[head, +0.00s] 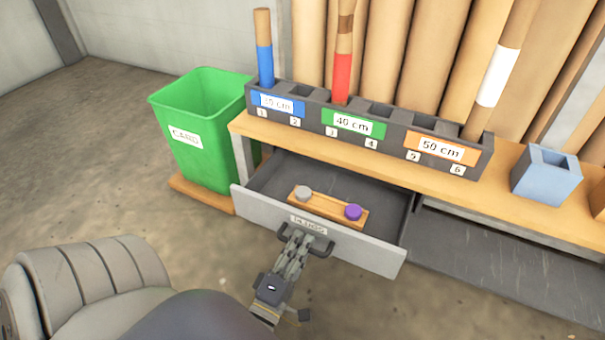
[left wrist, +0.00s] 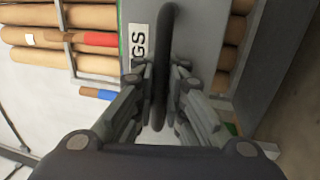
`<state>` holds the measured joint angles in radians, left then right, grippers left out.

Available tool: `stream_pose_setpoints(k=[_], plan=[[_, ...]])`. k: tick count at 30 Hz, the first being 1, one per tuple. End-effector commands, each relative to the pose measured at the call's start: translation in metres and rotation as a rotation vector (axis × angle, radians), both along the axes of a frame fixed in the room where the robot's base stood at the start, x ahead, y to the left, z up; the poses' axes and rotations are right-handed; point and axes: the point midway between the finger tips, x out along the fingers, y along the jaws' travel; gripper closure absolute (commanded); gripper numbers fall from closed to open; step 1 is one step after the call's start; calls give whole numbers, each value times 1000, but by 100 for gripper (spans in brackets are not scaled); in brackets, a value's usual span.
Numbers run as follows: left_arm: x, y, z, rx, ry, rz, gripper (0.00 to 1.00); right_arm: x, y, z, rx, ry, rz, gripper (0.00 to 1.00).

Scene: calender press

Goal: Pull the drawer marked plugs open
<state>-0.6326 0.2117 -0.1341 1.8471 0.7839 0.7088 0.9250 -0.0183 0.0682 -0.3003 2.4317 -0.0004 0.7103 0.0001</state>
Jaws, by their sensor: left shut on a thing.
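The plugs drawer (head: 375,254) stands pulled out from under the wooden bench, and its inside shows. A white label on its front (head: 308,225) is partly covered. My left gripper (head: 297,240) is at the middle of the drawer front, shut on the dark drawer handle (head: 318,247). In the left wrist view the handle (left wrist: 164,60) runs between the two fingers (left wrist: 160,90), beside a label (left wrist: 138,42) ending in "GS". Inside the drawer, a wooden strip (head: 327,206) carries a grey plug (head: 304,193) and a purple plug (head: 353,212). My right gripper is not in view.
A green bin (head: 205,130) marked "CARD" stands left of the bench (head: 360,158). A dark rack (head: 380,110) with numbered slots holds several tubes on the bench. A blue-grey box (head: 545,175) sits at right. Floor in front is clear.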

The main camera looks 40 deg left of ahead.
Motion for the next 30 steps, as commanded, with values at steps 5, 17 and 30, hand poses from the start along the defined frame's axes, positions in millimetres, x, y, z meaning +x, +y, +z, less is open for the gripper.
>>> stream_pose_setpoints(k=[5,17,30], plan=[[0,0,-2,-1,6,-2,89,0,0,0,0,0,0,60],[0,0,-1,-1,3,-1,69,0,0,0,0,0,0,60],[-64,-15,-15,1,10,-1,69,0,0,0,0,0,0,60]])
